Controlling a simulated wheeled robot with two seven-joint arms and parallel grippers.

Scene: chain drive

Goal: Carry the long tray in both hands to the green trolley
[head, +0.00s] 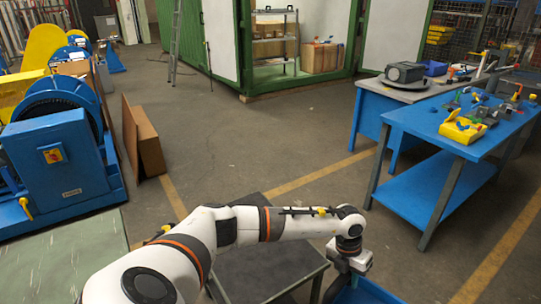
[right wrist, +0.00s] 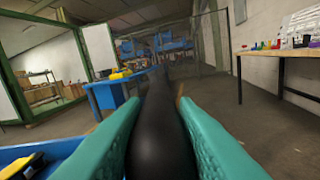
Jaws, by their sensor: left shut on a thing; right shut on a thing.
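The long tray (head: 366,291) is blue and shows only in part at the bottom edge of the head view, right of centre. My left gripper (head: 341,284) reaches down at its left end and is shut on it; the fingertips are hard to make out. In the right wrist view, my right gripper (right wrist: 155,145) has teal fingers shut on a thick black handle (right wrist: 160,120). The blue tray wall (right wrist: 60,148) lies just left of these fingers. A yellow and black item (right wrist: 22,165) is in it.
A dark low table (head: 262,272) stands beneath my left arm. A blue workbench (head: 425,122) with tools and a yellow box (head: 462,129) is at right. A blue machine (head: 62,155) and a leaning brown panel (head: 145,140) are at left. The middle floor is open.

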